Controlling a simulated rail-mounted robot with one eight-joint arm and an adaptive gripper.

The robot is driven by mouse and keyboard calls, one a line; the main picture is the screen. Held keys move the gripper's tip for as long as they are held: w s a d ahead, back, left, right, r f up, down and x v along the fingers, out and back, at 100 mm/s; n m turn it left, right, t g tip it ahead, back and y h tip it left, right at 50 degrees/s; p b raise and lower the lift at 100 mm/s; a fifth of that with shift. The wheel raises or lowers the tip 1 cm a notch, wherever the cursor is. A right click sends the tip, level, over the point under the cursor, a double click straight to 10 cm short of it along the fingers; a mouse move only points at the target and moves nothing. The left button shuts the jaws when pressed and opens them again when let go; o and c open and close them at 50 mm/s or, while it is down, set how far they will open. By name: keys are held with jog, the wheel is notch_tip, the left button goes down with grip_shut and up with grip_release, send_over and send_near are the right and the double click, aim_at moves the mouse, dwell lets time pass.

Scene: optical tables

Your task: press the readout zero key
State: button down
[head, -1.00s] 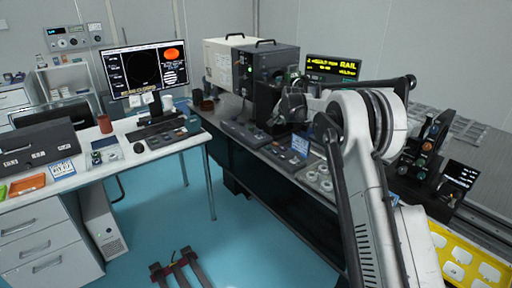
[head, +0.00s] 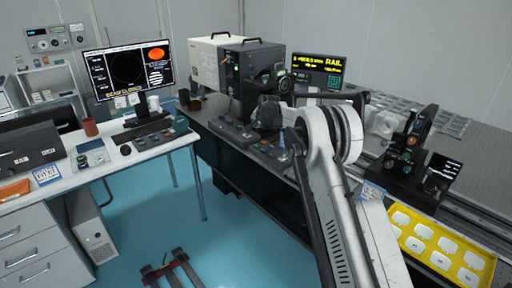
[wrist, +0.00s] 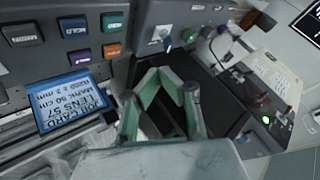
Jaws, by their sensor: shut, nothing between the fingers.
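The rail readout (head: 318,72), a dark screen with yellow text, stands at the back of the bench in the head view. In the wrist view a grey panel (wrist: 60,66) carries several coloured keys: a blue key (wrist: 74,26), a green key (wrist: 112,21), a purple key (wrist: 82,55) and an orange key (wrist: 112,50). Their labels are upside down and too small to read, so I cannot tell which is the zero key. My gripper (wrist: 172,78) is shut and empty, right of these keys and apart from them. In the head view my arm hides part of the bench.
A silver switch (wrist: 162,36) is on the panel beyond my fingers. A yellow tray (head: 484,263) and dark optics mounts (head: 405,165) are at the bench's right.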

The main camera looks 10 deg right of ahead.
aim_at(256, 146)
notch_tip(256, 146, down, 7)
jog(key=b, duration=0.2)
jog(key=shift+b, duration=0.35)
jog(key=shift+f+b, duration=0.3)
jog(key=shift+f, duration=0.3)
jog(key=shift+f, duration=0.1)
dwell(0.7)
jog(key=shift+f+b, duration=0.35)
jog(key=shift+b, duration=0.05)
jog(key=shift+f+b, duration=0.35)
jog(key=shift+f, duration=0.05)
dwell(0.6)
jog(key=shift+r, duration=0.1)
dwell(0.3)
jog(key=shift+r, duration=0.75)
jog(key=shift+r, duration=0.1)
jog(key=shift+r+p, duration=0.95)
jog(key=shift+r, duration=1.45)
